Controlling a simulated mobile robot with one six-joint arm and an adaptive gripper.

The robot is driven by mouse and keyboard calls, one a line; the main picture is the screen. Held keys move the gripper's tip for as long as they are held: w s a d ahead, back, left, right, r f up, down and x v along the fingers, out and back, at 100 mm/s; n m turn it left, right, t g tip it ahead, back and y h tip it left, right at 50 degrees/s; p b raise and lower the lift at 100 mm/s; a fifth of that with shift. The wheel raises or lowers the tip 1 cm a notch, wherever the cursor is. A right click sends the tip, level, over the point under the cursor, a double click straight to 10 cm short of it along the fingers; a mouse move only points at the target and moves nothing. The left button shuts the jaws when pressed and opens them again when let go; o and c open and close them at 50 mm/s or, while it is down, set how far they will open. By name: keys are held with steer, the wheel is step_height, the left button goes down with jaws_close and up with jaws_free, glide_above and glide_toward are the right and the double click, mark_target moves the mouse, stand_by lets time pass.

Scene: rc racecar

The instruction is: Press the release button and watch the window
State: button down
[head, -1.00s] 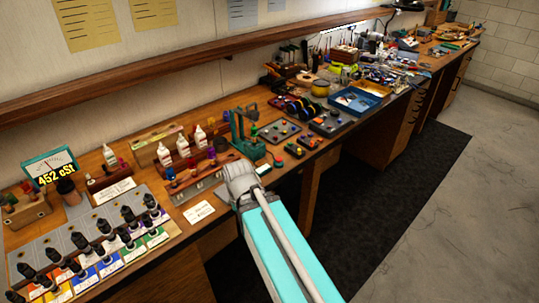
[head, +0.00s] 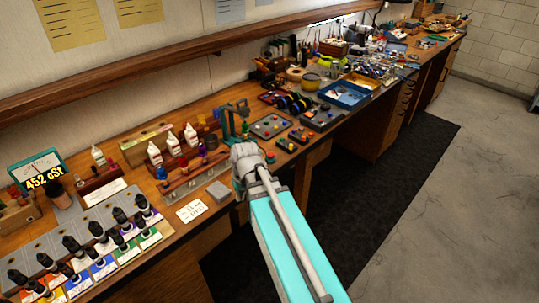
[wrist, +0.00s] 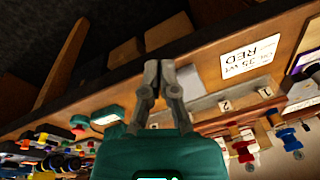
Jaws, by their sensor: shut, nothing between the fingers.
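My gripper (wrist: 150,85) is shut and empty in the wrist view, over the bench's front edge. In the head view its fingers are hidden behind my arm. A small red button (head: 270,157) shows just right of my wrist in the head view. A teal stand (head: 230,122) rises behind my wrist. In the wrist view a teal part with a pale panel (wrist: 107,118) lies left of the fingers, with a red knob (wrist: 79,131) beside it. I cannot tell which is the release button. A meter window (head: 40,172) at the left reads 452 cSt.
A grey block (head: 218,190) and a white card (head: 191,210) lie near the front edge left of my arm. A numbered rail (head: 195,175) and white bottles (head: 172,143) stand behind. Dropper bottles (head: 100,232) fill the front left. Floor (head: 410,200) is open at right.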

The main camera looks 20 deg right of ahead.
steer(key=w+d+r+m+t+y, duration=0.2)
steer(key=w+d+r+t, duration=0.1)
steer(key=w+d, duration=0.75)
step_height(320, 180, up, 4)
steer(key=m+t+p, duration=0.1)
steer(key=m+t, duration=0.1)
steer(key=t, duration=0.2)
glide_above(271, 155)
steer(key=shift+d+f, duration=0.1)
steer(key=shift+f, duration=0.05)
steer(key=shift+f, duration=0.15)
step_height(271, 155, down, 8)
steer(key=b, duration=0.8)
steer(key=shift+f, duration=0.2)
steer(key=shift+b, duration=0.3)
